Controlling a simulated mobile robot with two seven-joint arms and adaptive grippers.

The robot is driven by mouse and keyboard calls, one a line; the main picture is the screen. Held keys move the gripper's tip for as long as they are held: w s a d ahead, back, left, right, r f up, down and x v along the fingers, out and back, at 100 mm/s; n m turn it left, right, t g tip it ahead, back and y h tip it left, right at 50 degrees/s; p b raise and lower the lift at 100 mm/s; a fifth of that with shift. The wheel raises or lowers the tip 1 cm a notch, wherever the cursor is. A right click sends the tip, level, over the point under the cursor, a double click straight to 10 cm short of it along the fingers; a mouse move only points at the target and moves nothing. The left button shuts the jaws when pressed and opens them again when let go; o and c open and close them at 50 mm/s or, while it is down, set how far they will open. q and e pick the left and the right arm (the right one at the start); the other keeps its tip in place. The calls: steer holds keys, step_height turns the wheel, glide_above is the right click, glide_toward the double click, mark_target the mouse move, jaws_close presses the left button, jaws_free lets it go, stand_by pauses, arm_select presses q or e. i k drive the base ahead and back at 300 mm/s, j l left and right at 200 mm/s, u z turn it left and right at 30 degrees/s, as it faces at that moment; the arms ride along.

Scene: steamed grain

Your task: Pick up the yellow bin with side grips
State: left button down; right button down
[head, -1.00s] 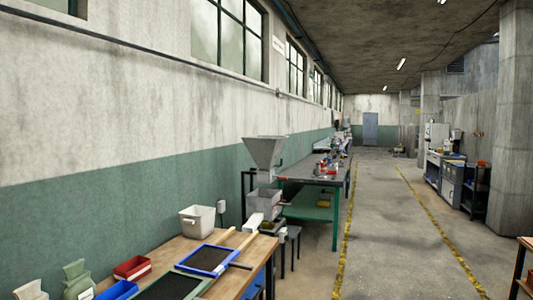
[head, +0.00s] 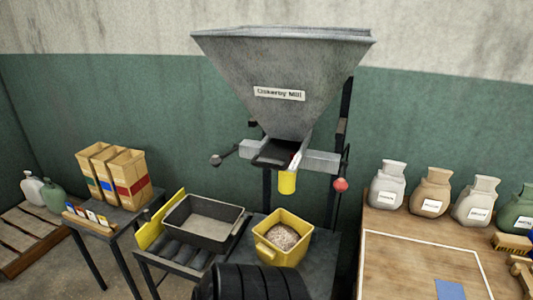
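The yellow bin (head: 292,257) stands upright on a dark table in the head view, right of centre and low in the picture. It is square, open at the top, and holds pale, speckled grain (head: 283,236).
A dark grey tray (head: 203,238) sits on rollers left of the bin, beside a yellow guard. Tall cartons (head: 128,182) stand on a side table at left. A wooden bench (head: 420,262) with several sacks is at right. The mill's red-knobbed lever (head: 340,184) hangs above right.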

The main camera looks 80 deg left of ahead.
mark_target(282, 238)
steer(key=u, duration=2.4)
steer(key=j+z, duration=0.25)
steer(key=z, duration=0.15)
steer(key=i+j+z, duration=0.1)
steer(key=j+z, duration=0.5)
steer(key=z, duration=0.25)
